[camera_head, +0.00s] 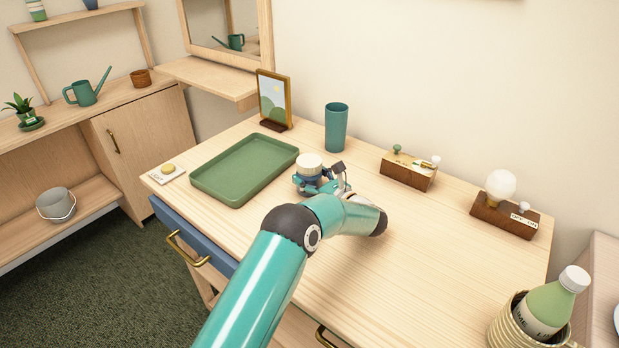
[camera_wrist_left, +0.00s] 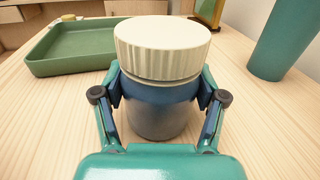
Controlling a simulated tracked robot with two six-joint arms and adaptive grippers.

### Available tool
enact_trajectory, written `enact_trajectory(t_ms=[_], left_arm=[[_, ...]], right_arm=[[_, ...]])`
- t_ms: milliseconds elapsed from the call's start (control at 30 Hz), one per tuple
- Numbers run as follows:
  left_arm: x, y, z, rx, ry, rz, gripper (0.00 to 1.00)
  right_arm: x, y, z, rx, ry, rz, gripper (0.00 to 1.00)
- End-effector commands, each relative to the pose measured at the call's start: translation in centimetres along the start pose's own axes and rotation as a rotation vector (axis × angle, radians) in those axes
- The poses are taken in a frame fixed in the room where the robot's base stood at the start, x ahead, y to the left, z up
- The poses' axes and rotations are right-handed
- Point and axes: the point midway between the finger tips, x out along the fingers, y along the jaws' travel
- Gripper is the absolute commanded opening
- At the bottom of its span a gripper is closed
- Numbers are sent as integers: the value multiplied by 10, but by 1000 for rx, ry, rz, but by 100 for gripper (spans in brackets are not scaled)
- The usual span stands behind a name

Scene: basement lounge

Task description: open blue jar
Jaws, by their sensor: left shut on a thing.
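The blue jar (camera_wrist_left: 160,108) stands upright on the table, with a ribbed cream lid (camera_wrist_left: 162,45) on top. In the head view the lid (camera_head: 309,163) shows above the jar (camera_head: 308,183), right of the green tray. My left gripper (camera_wrist_left: 158,92) is shut on the jar's body, one finger on each side, below the lid. In the head view my left gripper (camera_head: 312,184) partly hides the jar. My right gripper is not in view.
The green tray (camera_head: 222,188) lies left of the jar. A teal cup (camera_head: 336,128) and a picture frame (camera_head: 273,98) stand behind it. A wooden box (camera_head: 408,171) and a bulb lamp (camera_head: 500,187) stand to the right.

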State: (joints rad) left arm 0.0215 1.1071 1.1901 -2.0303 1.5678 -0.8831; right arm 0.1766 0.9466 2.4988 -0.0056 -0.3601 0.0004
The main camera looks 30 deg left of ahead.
Motion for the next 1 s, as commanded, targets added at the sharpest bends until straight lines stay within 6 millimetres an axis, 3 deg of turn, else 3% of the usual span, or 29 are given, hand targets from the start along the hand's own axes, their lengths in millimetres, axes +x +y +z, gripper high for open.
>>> enact_trajectory(t_ms=[167, 600, 767, 1000], left_arm=[[0, 0, 13, -5, -2, 1, 31], [0, -1, 88, -4, -1, 0, 31], [0, -1, 100, -2, 0, 0, 31], [0, -1, 101, -1, -1, 0, 31]], right_arm=[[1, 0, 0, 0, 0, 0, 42], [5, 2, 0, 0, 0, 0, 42], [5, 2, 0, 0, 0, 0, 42], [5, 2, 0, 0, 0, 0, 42]])
